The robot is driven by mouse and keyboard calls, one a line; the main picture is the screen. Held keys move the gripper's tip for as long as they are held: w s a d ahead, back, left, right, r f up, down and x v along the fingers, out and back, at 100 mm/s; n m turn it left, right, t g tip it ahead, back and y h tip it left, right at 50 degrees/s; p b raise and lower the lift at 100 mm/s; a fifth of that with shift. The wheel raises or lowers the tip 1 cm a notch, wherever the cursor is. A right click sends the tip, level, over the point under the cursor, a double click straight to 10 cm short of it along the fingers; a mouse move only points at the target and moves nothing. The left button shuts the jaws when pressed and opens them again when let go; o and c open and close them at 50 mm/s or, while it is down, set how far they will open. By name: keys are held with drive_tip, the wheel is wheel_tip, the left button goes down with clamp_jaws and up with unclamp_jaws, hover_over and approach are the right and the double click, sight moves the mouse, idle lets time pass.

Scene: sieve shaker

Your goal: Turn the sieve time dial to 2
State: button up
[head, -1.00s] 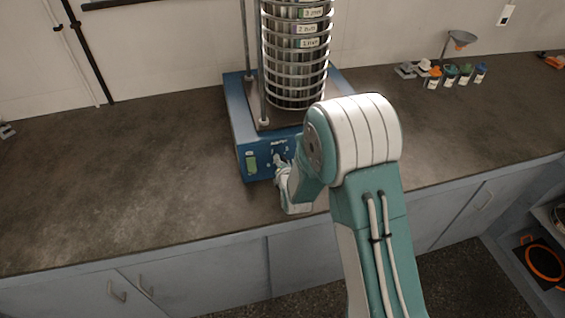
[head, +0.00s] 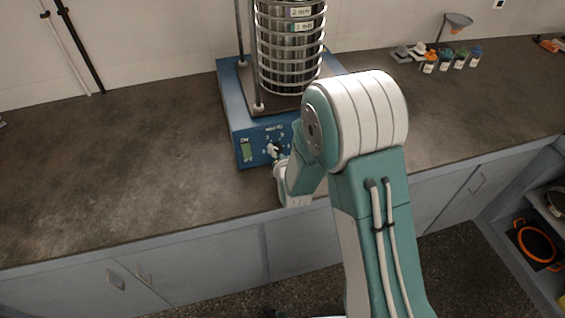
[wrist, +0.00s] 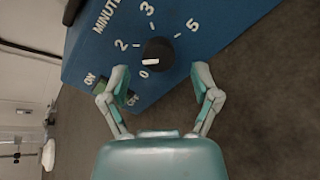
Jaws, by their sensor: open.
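The sieve shaker (head: 240,115) is a blue box carrying a tall sieve stack, with a control panel on its front. In the wrist view, the black time dial (wrist: 162,48) has a white mark on its lower left side, towards the 0. The 2 (wrist: 120,44) is left of the dial, with 3 and 5 further round. My gripper (wrist: 161,75) is open and empty, its fingertips spread to either side just short of the dial. In the head view my gripper (head: 274,153) is at the panel, and my arm hides the panel's right part.
A green ON/OFF switch (wrist: 100,86) lies close to the left fingertip in the wrist view. The sieve stack (head: 290,50) rises above the panel. Several small bottles (head: 445,60) and a funnel (head: 459,20) stand at the back right. The left counter (head: 120,165) is clear.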

drive_tip(key=v, duration=0.8)
drive_tip(key=shift+s, duration=0.45)
drive_tip(key=w+f+m, duration=0.1)
drive_tip(key=w+m, duration=0.2)
drive_tip(key=m, duration=0.6)
drive_tip(key=w+a+f+m, duration=0.1)
drive_tip(key=w+m, duration=0.3)
drive_tip(key=m, duration=0.6)
drive_tip(key=w+a+f+m+y, duration=0.1)
drive_tip(key=w+m, duration=0.3)
drive_tip(key=m, duration=0.6)
drive_tip(key=shift+a+f+g, duration=0.1)
drive_tip(key=shift+f+g, duration=0.25)
drive_tip(key=shift+g, duration=0.05)
clamp_jaws()
